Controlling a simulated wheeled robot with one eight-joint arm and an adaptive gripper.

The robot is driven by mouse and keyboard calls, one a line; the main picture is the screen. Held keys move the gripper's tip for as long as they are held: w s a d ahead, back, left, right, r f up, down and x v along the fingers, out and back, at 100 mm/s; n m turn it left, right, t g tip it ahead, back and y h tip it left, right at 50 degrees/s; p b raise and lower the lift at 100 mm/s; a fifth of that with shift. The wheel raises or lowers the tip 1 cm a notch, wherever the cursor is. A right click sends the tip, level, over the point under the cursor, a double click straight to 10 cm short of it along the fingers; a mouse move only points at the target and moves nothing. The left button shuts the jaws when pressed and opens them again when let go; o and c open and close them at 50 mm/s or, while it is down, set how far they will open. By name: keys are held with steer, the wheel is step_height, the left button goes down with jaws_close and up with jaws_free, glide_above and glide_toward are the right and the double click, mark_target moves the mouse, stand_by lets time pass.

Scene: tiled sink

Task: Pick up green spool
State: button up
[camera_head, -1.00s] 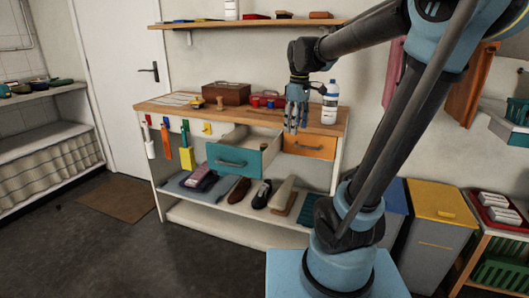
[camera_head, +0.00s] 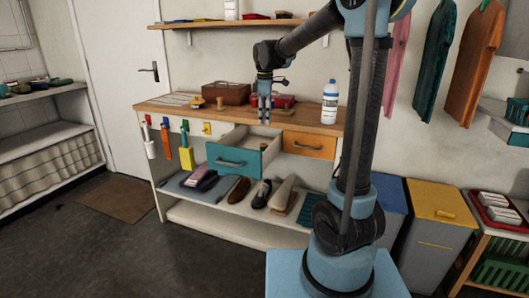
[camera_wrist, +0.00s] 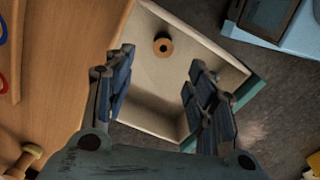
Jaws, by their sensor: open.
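A small spool (camera_wrist: 162,46) stands on end inside the open drawer, near one inner wall. The wrist view shows its round tan top with a dark centre hole, so I cannot make out a green winding there. In the head view a small greenish-brown shape (camera_head: 264,147) shows in the drawer. The drawer (camera_head: 232,161) is pulled out and has a teal front. My gripper (camera_head: 265,116) points down above the drawer's back part and the bench edge. In the wrist view its fingers (camera_wrist: 160,75) are spread and empty, with the spool apart from them, beyond the gap.
A yellow spool (camera_head: 197,103), a brown box (camera_head: 226,93), red items (camera_head: 284,101) and a white bottle (camera_head: 329,103) stand on the wooden bench (camera_head: 165,106). An orange drawer (camera_head: 309,145) is shut at the right. Shoes and a brush lie on the shelf below.

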glide_above(265, 145)
steer(key=w, duration=0.2)
steer(key=f, duration=0.6)
steer(key=shift+s+f, duration=0.25)
steer(key=shift+f, duration=0.1)
steer(key=shift+s+f, duration=0.15)
steer(key=shift+f, duration=1.45)
steer(key=shift+s+f, duration=0.15)
steer(key=shift+f, duration=1.4)
steer(key=c, duration=1)
